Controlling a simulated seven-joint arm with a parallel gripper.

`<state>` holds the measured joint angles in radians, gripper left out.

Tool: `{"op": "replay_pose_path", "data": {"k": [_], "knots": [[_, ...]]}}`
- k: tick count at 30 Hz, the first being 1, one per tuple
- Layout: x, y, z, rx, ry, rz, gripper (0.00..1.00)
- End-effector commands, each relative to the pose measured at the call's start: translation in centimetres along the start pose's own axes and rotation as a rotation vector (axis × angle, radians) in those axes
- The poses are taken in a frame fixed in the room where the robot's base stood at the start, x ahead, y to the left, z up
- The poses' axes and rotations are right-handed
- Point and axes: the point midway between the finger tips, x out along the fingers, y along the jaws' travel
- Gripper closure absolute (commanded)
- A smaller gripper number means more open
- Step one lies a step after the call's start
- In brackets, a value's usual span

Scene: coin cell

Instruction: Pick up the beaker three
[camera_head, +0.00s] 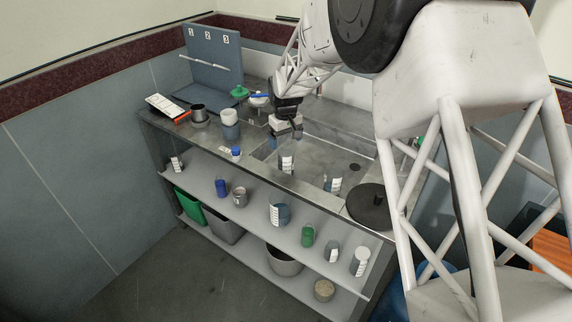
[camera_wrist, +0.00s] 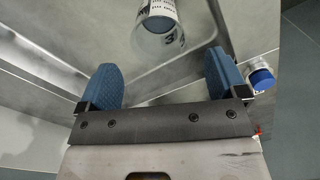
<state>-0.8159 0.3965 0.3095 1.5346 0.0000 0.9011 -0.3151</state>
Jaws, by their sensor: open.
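Beaker three (camera_wrist: 160,30) is a clear glass cylinder with a white label and the number 3, at the top of the wrist view. It lies ahead of the gap between my fingers, apart from them. My gripper (camera_wrist: 163,68) is open and empty, with its two blue fingers spread. In the head view my gripper (camera_head: 285,134) hangs over the worktop. A labelled clear beaker (camera_head: 286,163) stands just in front of it there, near the sink edge; its number is too small to read.
A small blue-capped bottle (camera_wrist: 261,79) stands right of my right finger. Another labelled beaker (camera_head: 333,184) and a black round plate (camera_head: 368,207) are to the right. Cups (camera_head: 229,117) and a numbered board (camera_head: 212,62) are at the back left. Shelves below hold several bottles.

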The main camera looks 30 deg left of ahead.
Motion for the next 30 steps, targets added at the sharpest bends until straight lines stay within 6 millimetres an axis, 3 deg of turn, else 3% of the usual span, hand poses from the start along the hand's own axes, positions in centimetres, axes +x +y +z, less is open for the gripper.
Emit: {"op": "replay_pose_path", "data": {"k": [12, 25, 30], "knots": [[2.4, 0.0, 0.0, 0.000, 0.000, 0.000, 0.09], [2.8, 0.0, 0.1, 0.001, 0.000, 0.000, 0.09], [4.0, 0.1, 0.2, 0.001, -0.001, 0.000, 0.09]]}}
